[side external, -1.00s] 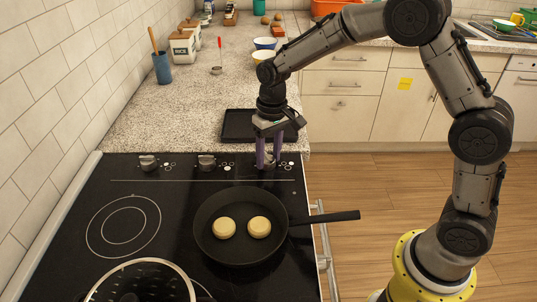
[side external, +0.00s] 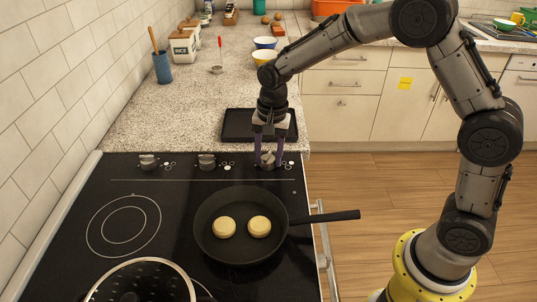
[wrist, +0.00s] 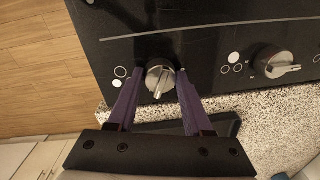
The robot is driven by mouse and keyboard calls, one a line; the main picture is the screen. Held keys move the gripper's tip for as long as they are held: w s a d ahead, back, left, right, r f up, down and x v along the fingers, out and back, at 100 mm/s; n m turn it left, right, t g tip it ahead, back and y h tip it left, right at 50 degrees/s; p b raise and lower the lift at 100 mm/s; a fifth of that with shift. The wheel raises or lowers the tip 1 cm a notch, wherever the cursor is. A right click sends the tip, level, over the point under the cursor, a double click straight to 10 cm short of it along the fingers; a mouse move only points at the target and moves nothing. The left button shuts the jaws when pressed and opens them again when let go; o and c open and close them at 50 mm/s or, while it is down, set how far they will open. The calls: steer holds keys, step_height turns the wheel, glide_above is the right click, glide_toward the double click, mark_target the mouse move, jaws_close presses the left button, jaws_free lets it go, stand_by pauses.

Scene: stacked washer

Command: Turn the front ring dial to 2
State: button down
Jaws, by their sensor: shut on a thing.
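A silver stove dial (side external: 267,160) stands at the right end of the row of dials along the cooktop's edge. It also shows in the wrist view (wrist: 160,78), with its grip bar pointing towards the bottom of the picture. My gripper (side external: 270,162) reaches down over this dial, its purple fingers on opposite sides, shut on it. In the wrist view my gripper (wrist: 160,72) has one fingertip left and one right of the dial. Ring and dot marks (wrist: 119,77) lie beside the dial. I cannot read a number on it.
Two more dials, a middle one (side external: 206,162) and a left one (side external: 148,162), stand in the same row. A black pan (side external: 205,240) with two round pale pieces sits nearby, its handle pointing right. A pot (side external: 140,285) is at the front. A dark tray (side external: 235,138) lies behind the dials.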

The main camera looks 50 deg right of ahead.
mark_target(272, 159)
steer(key=shift+r+m, duration=0.1)
steer(key=shift+m, duration=0.4)
steer(key=shift+c, duration=1.6)
jaws_free()
step_height(272, 159, up, 14)
steer(key=shift+s+d, duration=0.15)
steer(key=shift+s, duration=0.25)
steer(key=shift+d, duration=0.1)
